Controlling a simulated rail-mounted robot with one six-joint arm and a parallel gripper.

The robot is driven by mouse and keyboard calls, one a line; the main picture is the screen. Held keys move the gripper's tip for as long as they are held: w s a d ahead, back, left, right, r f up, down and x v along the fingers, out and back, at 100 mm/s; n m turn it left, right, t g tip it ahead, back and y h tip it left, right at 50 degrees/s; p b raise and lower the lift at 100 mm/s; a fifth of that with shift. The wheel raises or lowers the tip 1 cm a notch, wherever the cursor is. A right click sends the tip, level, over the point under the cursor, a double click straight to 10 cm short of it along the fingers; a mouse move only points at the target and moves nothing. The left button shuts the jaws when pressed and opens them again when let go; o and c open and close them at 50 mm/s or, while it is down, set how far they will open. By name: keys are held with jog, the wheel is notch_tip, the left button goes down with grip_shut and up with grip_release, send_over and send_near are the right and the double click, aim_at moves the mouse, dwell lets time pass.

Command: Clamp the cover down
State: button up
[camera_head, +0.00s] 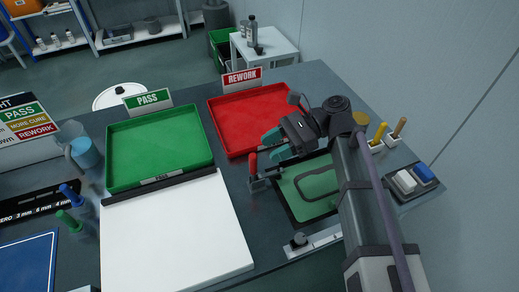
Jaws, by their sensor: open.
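A green cover (300,206) lies in a dark frame on the table at the right. A dark loop, perhaps a handle, shows over it, and my arm hides its right part. A toggle clamp with a red handle (253,165) stands at the left edge of the frame, its handle pointing up. My gripper (269,146) has teal fingers, spread apart and empty. In the picture it is just above and right of the red handle. I cannot tell whether it touches the handle.
A red REWORK tray (232,145) is behind the clamp. A green PASS tray (117,155) and a white board (175,235) are to the left. A switch box (415,183) and yellow-handled tool (379,132) are at the right. A black knob (299,240) sits in front.

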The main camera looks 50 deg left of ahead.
jog(key=p+v, duration=0.1)
jog(key=v, duration=0.5)
jog(key=w+d+f+n+t+p, duration=0.1)
jog(key=w+d+f+n+t, duration=0.1)
jog(key=d, duration=0.4)
jog(key=w+d+f+n+t+h+p, duration=0.1)
jog(key=w+d+f+n+t, duration=0.1)
jog(key=d, duration=0.4)
jog(key=w+d+f+n+t+p, duration=0.1)
jog(key=w+d+f+n+t, duration=0.1)
jog(key=d+t, duration=0.4)
jog(key=shift+w+d+f+n+h+p, duration=0.2)
jog(key=shift+w+d+n, duration=0.1)
jog(key=shift+w, duration=0.2)
jog(key=shift+w+d+f+n+h+p, duration=0.1)
jog(key=shift+w+d+n+h, duration=0.15)
jog(key=shift+w, duration=0.2)
jog(key=w+d+r+m+t+h+p, duration=0.1)
jog(key=d+p, duration=0.1)
jog(key=d, duration=1.2)
jog(key=w+d+r+m+t+h+p, duration=0.1)
jog(key=d+t+h+p, duration=0.1)
jog(key=d, duration=1.2)
jog(key=shift+r+m, duration=0.35)
jog(key=shift+r, duration=0.05)
